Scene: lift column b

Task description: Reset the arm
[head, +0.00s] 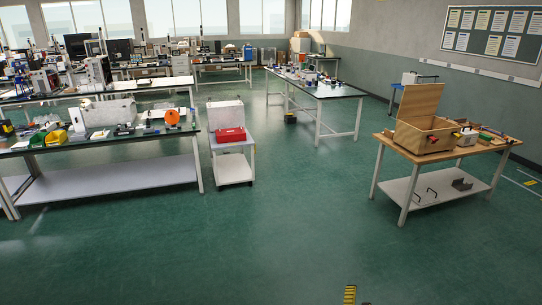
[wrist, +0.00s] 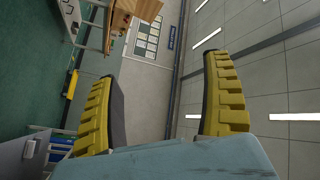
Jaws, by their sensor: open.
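My gripper (wrist: 165,105) shows in the wrist view with its two yellow ribbed fingers spread wide apart. It is open, and nothing is between the fingers. The wrist view is turned on its side, with the ceiling on the right and the green floor on the left. In the head view a small yellow ribbed piece, my fingertip (head: 349,294), shows at the bottom edge. The rest of my arm is out of the head view.
A wooden table (head: 384,139) with an open wooden box (head: 410,137) stands at the right. A long workbench (head: 100,146) and a small cart (head: 233,147) with a red case (head: 231,135) stand at the left. Another table (head: 336,93) is farther back. The middle floor is clear.

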